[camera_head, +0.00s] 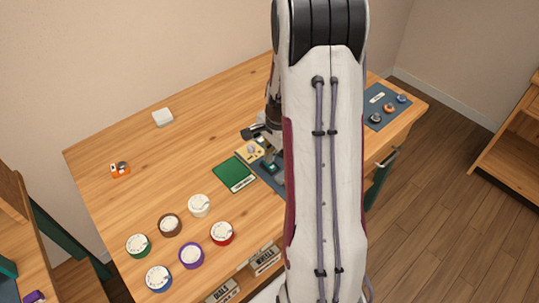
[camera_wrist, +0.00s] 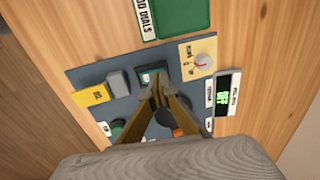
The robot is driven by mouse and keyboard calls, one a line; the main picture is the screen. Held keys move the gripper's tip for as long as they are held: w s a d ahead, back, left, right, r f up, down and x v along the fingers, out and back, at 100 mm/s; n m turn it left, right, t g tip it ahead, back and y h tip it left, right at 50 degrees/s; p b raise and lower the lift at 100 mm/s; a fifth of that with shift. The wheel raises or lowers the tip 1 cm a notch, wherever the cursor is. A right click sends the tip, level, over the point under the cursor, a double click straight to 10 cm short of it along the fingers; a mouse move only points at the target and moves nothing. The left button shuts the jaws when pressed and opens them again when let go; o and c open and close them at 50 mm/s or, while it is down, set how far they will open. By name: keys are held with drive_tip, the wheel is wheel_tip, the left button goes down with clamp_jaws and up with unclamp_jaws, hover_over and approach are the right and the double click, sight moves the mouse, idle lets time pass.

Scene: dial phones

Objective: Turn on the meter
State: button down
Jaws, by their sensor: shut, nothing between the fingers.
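A blue-grey panel (camera_wrist: 78,76) carries several controls. A black display (camera_wrist: 226,96) at its right edge shows green characters that seem to read "OFF"; I cannot tell for sure whether it is the meter. A cream plate with a pale round knob (camera_wrist: 203,62) sits beside it. A small dark-framed teal part (camera_wrist: 150,74) is at the panel's upper middle. My gripper (camera_wrist: 160,86) is shut and empty, its fingertips over or at this teal part; contact is unclear. In the head view my arm hides much of the panel (camera_head: 271,178).
The panel also holds a grey block (camera_wrist: 118,82), a yellow labelled part (camera_wrist: 91,95) and a green round part (camera_wrist: 117,128). A green mat (camera_head: 233,172) lies beside it. Several coloured dials, including a red one (camera_head: 222,233), stand near the front. The table's back left is mostly clear.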

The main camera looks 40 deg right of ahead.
drive_tip(key=shift+w+f, duration=0.2)
drive_tip(key=shift+f, duration=0.25)
drive_tip(key=shift+r, duration=0.1)
drive_tip(key=shift+s, duration=0.85)
drive_tip(key=shift+r, duration=0.2)
wheel_tip(320, 180, up, 14)
drive_tip(key=s, duration=0.2)
drive_tip(key=shift+s+f, duration=0.25)
drive_tip(key=shift+s, duration=0.05)
idle(0.4)
drive_tip(key=shift+w, duration=0.1)
